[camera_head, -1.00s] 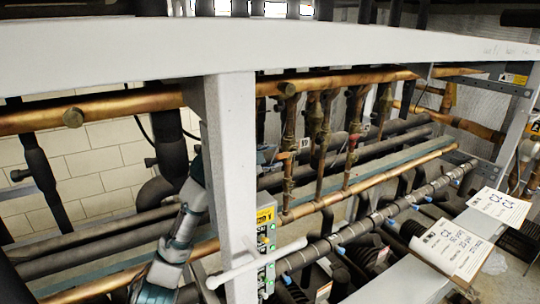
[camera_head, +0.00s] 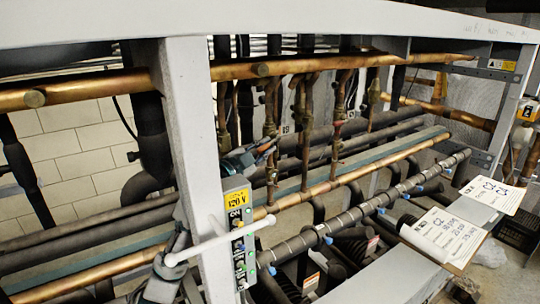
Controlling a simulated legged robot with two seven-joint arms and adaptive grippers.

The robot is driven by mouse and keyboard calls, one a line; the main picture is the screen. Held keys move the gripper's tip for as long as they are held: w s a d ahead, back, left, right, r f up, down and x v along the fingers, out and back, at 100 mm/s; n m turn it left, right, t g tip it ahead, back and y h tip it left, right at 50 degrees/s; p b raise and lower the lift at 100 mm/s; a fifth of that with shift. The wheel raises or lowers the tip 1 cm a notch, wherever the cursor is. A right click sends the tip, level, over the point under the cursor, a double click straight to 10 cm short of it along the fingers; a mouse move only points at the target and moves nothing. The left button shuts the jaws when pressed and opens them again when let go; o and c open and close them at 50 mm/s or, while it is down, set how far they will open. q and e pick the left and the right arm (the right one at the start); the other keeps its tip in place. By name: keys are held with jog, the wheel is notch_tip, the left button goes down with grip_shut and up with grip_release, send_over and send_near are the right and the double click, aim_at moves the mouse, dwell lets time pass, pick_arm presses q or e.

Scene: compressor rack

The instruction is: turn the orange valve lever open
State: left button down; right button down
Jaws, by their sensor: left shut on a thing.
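My left gripper (camera_head: 266,151) reaches in behind the grey upright post, among the vertical copper pipes. Its fingers are closed around the small orange valve lever (camera_head: 271,147), of which only a sliver shows. The valve sits on a thin copper pipe (camera_head: 271,180) just right of the fingertips. The post and the control panel hide part of my left arm, whose lower part (camera_head: 165,275) shows at the bottom left. My right gripper is not in view.
The grey post (camera_head: 190,130) and the top beam (camera_head: 300,20) stand in front of the pipes. A control panel (camera_head: 239,240) with a yellow 120V label and a white bar (camera_head: 220,242) jut out near my arm. Paper sheets (camera_head: 445,235) lie at the right.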

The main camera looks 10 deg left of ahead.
pick_arm(q)
jog(key=shift+w+a+f, duration=0.2)
jog(key=shift+f, duration=0.5)
jog(key=c, duration=1.3)
grip_release()
jog(key=shift+a, duration=0.1)
jog(key=shift+o, duration=0.9)
jog(key=shift+s+a, duration=0.1)
jog(key=shift+a, duration=0.15)
jog(key=shift+s+a+r, duration=0.15)
jog(key=shift+a+r, duration=0.25)
jog(key=shift+r, duration=0.2)
jog(key=o, duration=0.5)
notch_tip(320, 180, up, 9)
jog(key=shift+a+r, duration=0.1)
jog(key=shift+r, duration=0.1)
jog(key=c, duration=0.5)
jog(key=shift+f, duration=0.1)
